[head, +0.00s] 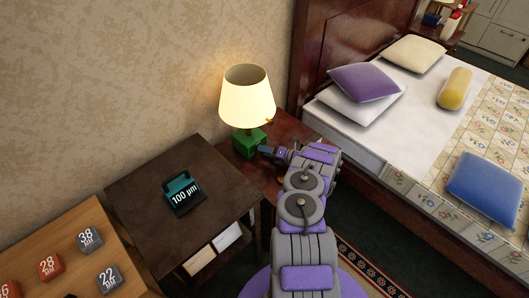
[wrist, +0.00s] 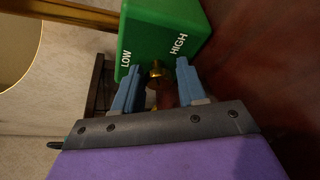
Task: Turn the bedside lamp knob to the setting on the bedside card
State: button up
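The bedside lamp has a lit cream shade (head: 247,97) and a green base (head: 249,142) on the bedside table. In the wrist view the green base (wrist: 160,30) carries the words LOW and HIGH. A small brass knob (wrist: 156,70) sticks out of the base between the two words. My gripper (wrist: 158,82) is open, with one blue finger on each side of the knob and a gap to each. In the head view my gripper (head: 268,151) reaches the front of the base. The knob's pointer direction is unclear. I see no card marked with a lamp setting.
A dark side table (head: 150,210) stands left of the lamp and bears a teal-and-black item (head: 182,193) reading 100 µm. A wooden surface (head: 45,250) with several numbered blocks is at lower left. A bed (head: 400,130) with pillows stands at right.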

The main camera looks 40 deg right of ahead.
jog(key=o, duration=0.3)
jog(key=shift+f, duration=0.1)
jog(key=shift+a, duration=0.15)
jog(key=shift+s, duration=0.2)
jog(key=p+v, duration=0.1)
jog(key=v, duration=0.7)
jog(key=p+v, duration=0.2)
jog(key=v, duration=0.7)
jog(key=shift+d+f, duration=0.1)
jog(key=shift+d, duration=0.15)
jog(key=shift+s, duration=0.1)
